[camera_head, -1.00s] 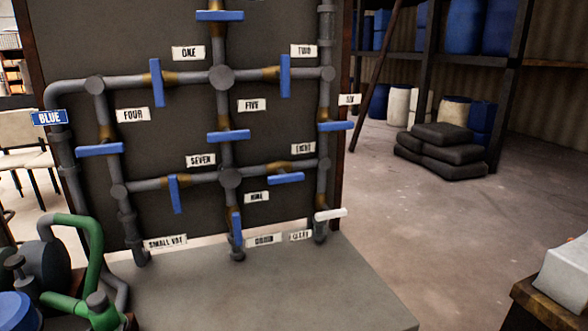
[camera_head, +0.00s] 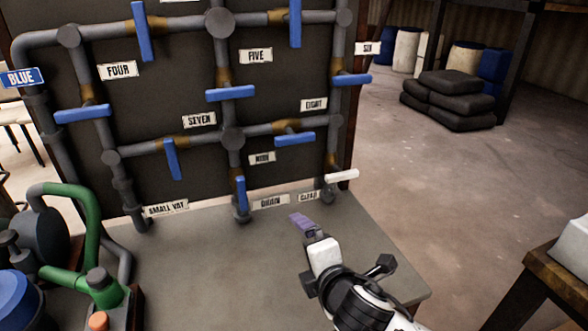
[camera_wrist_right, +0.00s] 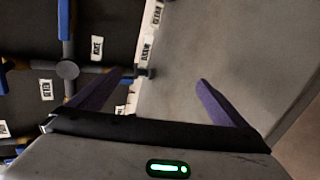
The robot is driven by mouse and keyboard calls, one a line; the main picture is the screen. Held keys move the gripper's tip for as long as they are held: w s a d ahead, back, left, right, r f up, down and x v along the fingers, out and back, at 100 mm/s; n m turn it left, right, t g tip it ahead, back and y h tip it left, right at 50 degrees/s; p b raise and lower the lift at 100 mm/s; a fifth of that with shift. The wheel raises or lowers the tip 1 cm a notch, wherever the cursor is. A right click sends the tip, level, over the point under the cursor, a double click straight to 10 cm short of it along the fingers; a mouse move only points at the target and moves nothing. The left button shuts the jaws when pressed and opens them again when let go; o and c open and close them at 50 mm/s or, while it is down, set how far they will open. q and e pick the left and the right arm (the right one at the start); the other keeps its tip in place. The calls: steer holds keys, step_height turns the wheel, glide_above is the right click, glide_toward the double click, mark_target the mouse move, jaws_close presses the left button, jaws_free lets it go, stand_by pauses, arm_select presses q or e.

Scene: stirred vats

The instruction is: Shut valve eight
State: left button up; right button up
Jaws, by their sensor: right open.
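Valve eight's blue handle (camera_head: 295,139) lies nearly level, roughly along its pipe, below the EIGHT label (camera_head: 313,104) on the dark panel. In the right wrist view, turned sideways, its blue handle (camera_wrist_right: 65,18) appears at the upper left. My right gripper (camera_head: 303,222) is low over the grey platform, below and apart from the handle. Its two purple fingers (camera_wrist_right: 160,80) are spread with nothing between them. My left gripper is out of view.
Blue handles of valves seven (camera_head: 171,158), five (camera_head: 230,95) and six (camera_head: 352,79) stick out nearby. A white handle (camera_head: 341,176) is at the lower right. Green pipework (camera_head: 88,230) stands at left. The grey platform (camera_head: 215,285) has clear room.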

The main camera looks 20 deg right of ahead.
steer(key=w+d+r+n+t, duration=0.2)
steer(key=w+r+n+t, duration=0.1)
steer(key=w+r+n, duration=0.45)
steer(key=n+t, duration=0.2)
steer(key=n, duration=0.5)
glide_toward(297, 141)
steer(key=w, duration=0.2)
steer(key=shift+y, duration=0.3)
steer(key=w, duration=1)
steer(key=shift+f, duration=0.1)
steer(key=c, duration=1)
